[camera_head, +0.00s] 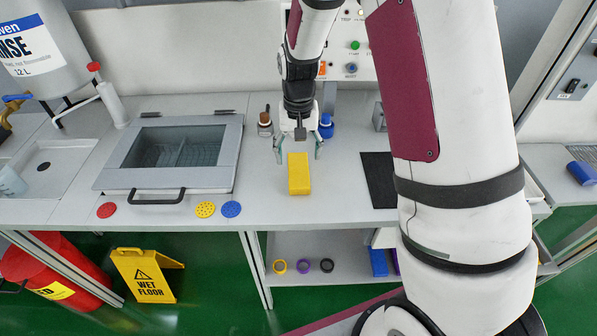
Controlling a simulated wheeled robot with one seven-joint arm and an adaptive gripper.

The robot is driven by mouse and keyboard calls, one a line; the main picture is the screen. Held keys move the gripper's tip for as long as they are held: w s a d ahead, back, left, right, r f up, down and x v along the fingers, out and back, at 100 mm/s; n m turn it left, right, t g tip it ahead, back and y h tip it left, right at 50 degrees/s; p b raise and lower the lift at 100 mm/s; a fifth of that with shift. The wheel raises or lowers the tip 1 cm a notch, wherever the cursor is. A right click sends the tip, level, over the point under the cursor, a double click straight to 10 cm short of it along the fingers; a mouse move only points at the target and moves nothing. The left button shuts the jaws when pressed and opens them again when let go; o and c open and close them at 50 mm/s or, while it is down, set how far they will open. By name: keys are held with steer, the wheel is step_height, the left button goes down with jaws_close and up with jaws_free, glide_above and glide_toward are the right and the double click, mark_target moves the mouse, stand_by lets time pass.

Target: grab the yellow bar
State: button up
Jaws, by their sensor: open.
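The yellow bar (299,175) is a small block on the light grey worktop, with its long side running toward the front edge. My gripper (298,157) is open and points down over the bar's far end. Its two fingers show on the left and right of that end. I cannot tell how high the fingertips are above the worktop or whether they touch the bar.
A lidded basin (172,155) with a black handle stands left. Red (106,210), yellow (205,209) and blue (231,209) discs lie near the front edge. A brown bottle (265,124) and a blue bottle (326,127) stand behind my gripper. A black mat (379,180) lies right.

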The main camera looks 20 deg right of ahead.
mark_target(298, 169)
steer(key=f, duration=0.5)
steer(key=shift+s+a+f+p, duration=0.1)
steer(key=shift+s+p, duration=0.15)
steer(key=shift+p, duration=0.1)
steer(key=c, duration=1.3)
steer(key=shift+c, duration=0.2)
